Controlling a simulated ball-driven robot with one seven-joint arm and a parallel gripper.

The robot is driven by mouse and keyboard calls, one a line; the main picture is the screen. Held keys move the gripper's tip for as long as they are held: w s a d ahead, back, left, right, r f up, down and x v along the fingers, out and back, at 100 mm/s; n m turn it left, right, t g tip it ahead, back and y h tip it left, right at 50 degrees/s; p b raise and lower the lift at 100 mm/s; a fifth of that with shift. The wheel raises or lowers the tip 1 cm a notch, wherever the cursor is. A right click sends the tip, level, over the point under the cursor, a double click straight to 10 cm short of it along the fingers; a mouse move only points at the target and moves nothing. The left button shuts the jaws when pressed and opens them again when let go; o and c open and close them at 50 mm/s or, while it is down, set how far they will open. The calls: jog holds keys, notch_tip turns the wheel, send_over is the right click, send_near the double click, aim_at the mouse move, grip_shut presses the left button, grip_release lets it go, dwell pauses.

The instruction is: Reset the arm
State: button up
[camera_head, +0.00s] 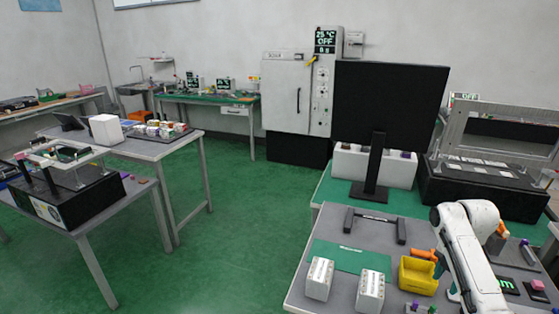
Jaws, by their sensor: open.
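My white arm (466,250) rises from the bottom edge at the lower right and bends at a rounded joint near the grey workbench. One link runs down and out of the picture. My gripper's fingers cannot be made out; they are hidden behind the arm or outside the picture. I see nothing held.
Close around my arm, a yellow bin (418,275), an orange tool (424,254), two white blocks (319,278) and a dark-ended bar handle (375,223) stand on the workbench. A large monitor (388,115) rises behind. Green floor (235,220) is open at left.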

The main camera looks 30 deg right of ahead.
jog(key=w+a+f+m+t+y, duration=0.1)
jog(key=w+a+f+m, duration=0.2)
jog(key=a, duration=0.9)
jog(key=w+a+f+m, duration=0.1)
jog(key=a+f+m, duration=0.3)
jog(key=a, duration=0.9)
jog(key=s+a+f+m, duration=0.3)
jog(key=s+a+m, duration=0.1)
jog(key=s+a, duration=0.5)
jog(key=s+a+r+m+h, duration=0.1)
jog(key=s+a+r+m, duration=0.1)
jog(key=s+m, duration=0.4)
jog(key=s+a, duration=0.1)
jog(key=s, duration=0.3)
jog(key=shift+s+m, duration=0.3)
